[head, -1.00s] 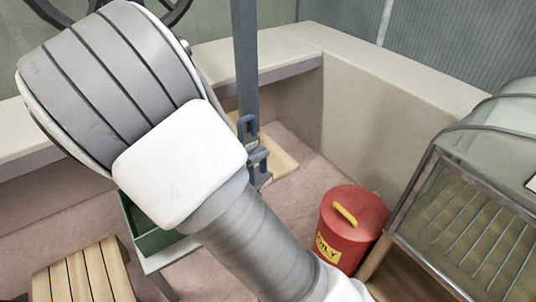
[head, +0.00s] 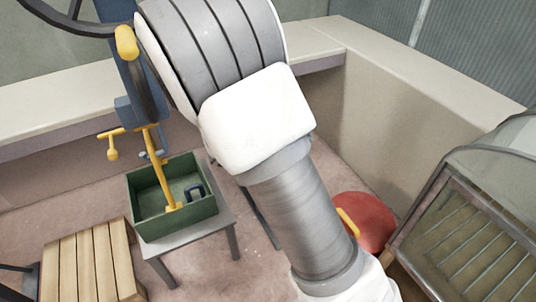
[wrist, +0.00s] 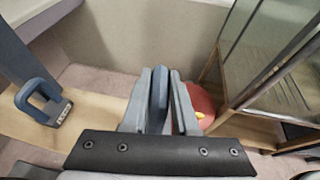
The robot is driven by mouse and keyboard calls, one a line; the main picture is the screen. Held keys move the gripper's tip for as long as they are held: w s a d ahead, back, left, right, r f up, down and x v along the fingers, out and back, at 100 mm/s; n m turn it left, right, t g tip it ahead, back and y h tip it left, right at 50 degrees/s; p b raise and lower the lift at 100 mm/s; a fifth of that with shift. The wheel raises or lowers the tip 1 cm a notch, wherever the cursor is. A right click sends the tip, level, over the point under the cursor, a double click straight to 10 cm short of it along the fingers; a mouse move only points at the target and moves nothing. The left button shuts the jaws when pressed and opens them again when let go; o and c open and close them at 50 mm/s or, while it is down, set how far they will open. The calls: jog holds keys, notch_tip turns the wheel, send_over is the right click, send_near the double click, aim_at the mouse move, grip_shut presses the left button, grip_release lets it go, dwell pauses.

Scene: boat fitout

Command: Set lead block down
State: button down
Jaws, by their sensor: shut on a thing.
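In the wrist view my gripper (wrist: 160,78) is shut on a blue upright piece (wrist: 158,98), seen edge-on between the two grey fingers. It looks like the handle of a lead block; the block's body is hidden. Another block with a blue loop handle (wrist: 42,100) stands on a pale wooden board (wrist: 88,112) to the left of my gripper. In the head view my arm hides the gripper and what it holds. A dark blue handled piece (head: 195,191) sits inside the green box (head: 150,222), at its right side.
The green box stands on a small grey table (head: 228,217). A slatted wooden seat (head: 88,265) is at lower left. A wheel (head: 65,25) is at upper left.

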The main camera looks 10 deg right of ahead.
jog(key=shift+s+d+r+m+g+h, duration=0.1)
jog(key=shift+d+r+m+g+h, duration=0.15)
jog(key=shift+d+m+g, duration=0.25)
jog(key=shift+d+r+m+g+h, duration=0.15)
jog(key=shift+d+r+m+g, duration=0.15)
jog(key=shift+d+g, duration=0.3)
jog(key=w+a+f+b, duration=0.2)
jog(key=w+f+b, duration=0.4)
jog(key=w+f, duration=0.4)
jog(key=shift+w+f, duration=0.4)
jog(key=shift+w, duration=0.25)
jog(key=shift+f, duration=0.1)
jog(key=c, duration=1.1)
grip_release()
jog(key=shift+a+f, duration=0.1)
jog(key=shift+f, duration=0.15)
jog(key=shift+c, duration=0.2)
jog(key=o, duration=0.5)
jog(key=shift+s, duration=0.1)
jog(key=shift+c, duration=0.2)
